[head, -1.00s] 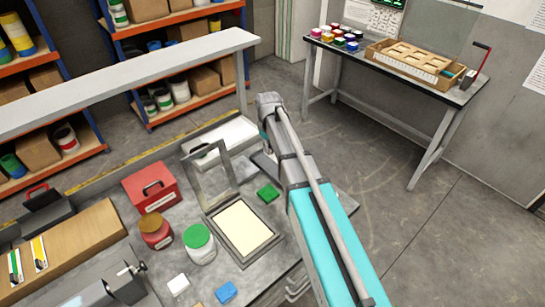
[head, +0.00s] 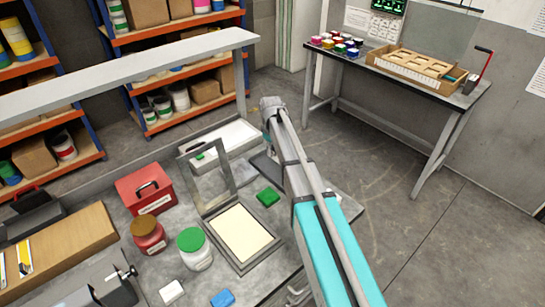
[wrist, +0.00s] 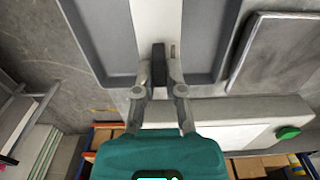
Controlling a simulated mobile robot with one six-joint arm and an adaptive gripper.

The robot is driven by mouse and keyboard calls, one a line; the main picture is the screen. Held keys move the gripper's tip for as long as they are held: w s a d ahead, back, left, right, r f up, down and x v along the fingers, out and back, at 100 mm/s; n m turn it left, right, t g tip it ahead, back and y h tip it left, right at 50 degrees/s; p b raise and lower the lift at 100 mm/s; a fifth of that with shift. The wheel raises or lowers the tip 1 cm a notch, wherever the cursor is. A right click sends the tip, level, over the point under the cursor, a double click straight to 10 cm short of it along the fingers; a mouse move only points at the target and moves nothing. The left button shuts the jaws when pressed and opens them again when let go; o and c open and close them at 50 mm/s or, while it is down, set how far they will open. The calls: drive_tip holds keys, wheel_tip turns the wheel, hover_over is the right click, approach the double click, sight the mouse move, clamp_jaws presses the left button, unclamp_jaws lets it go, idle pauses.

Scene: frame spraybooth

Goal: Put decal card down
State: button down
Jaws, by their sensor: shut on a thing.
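My gripper (wrist: 159,66) is in the wrist view, its dark fingertips closed together. A white flat strip (wrist: 156,20), apparently the decal card, extends beyond the fingertips. It shows in front of a grey tray-like surface with raised edges (wrist: 92,50); I cannot tell whether it touches that surface. In the head view my arm reaches over the right side of the workbench, and its links hide the gripper and the card.
The bench holds a red box (head: 146,190), a red-brown jar (head: 148,236), a green-lidded jar (head: 195,248), a hinged screen frame (head: 241,233), a green block (head: 268,196) and a blue block (head: 222,298). A side table (head: 455,98) stands back right. Open floor lies between.

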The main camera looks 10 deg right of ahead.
sight(272, 160)
drive_tip(key=shift+w+d+f+b, duration=0.1)
drive_tip(key=shift+w+f+b, duration=0.35)
drive_tip(key=shift+f+b, duration=1.55)
drive_tip(key=shift+f, duration=0.05)
drive_tip(key=c, duration=0.7)
unclamp_jaws()
drive_tip(key=shift+f, duration=0.1)
wheel_tip(272, 160, up, 12)
drive_tip(key=p, duration=1.2)
